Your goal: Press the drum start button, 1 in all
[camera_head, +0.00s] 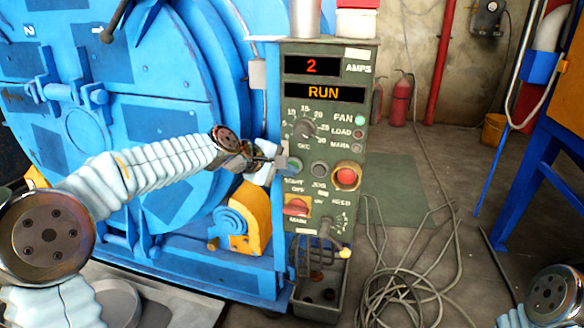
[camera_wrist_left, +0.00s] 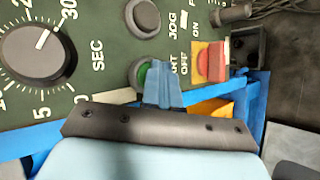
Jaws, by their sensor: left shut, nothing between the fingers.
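The green start button (camera_wrist_left: 143,76) is on the olive control panel (camera_head: 325,125), above the "START" label at the panel's left. It also shows in the head view (camera_head: 295,166), beside my fingertips. My left gripper (camera_head: 281,161) is shut and empty, with its tips at the panel's left edge by the button. In the left wrist view my blue-looking fingers (camera_wrist_left: 163,90) cover the button's right part. I cannot tell whether they touch or press it. The panel's display (camera_head: 323,92) reads "RUN", the one above shows "2", and the FAN lamp glows green. My right gripper is out of view.
A black jog button (camera_head: 319,169) and a red mushroom button (camera_head: 346,176) sit right of the start button. A red main switch (camera_head: 297,207) is below. The blue drum machine (camera_head: 120,100) stands left. Cables (camera_head: 400,290) lie on the floor at right.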

